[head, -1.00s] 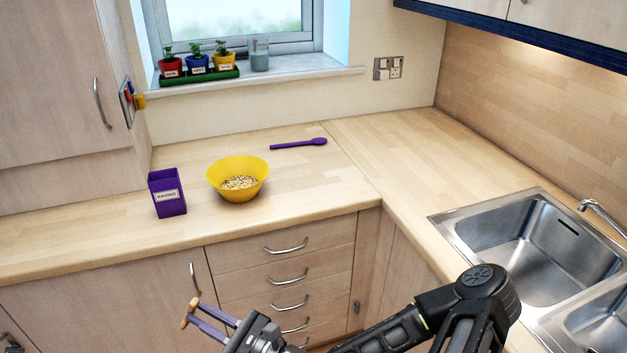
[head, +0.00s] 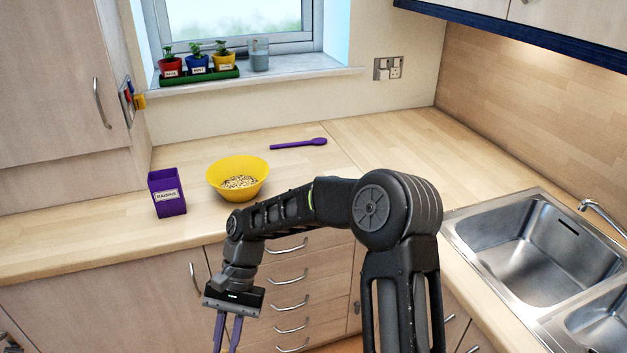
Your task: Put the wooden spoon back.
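A purple spoon (head: 298,144) lies flat on the worktop below the window, its bowl end to the right. It is the only spoon I see; the colour hides whether it is wooden. My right gripper (head: 228,338) hangs in front of the drawers, low in the view and far from the spoon. Its two purple-grey fingers point down with a gap between them and nothing visible in it; their tips are cut off by the lower edge. My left gripper cannot be made out.
A yellow bowl (head: 238,179) of flakes and a purple raisins box (head: 167,193) stand on the worktop (head: 90,232) left of the spoon. A sink (head: 530,250) is at the right. Potted plants (head: 198,66) and a glass (head: 260,56) stand on the sill.

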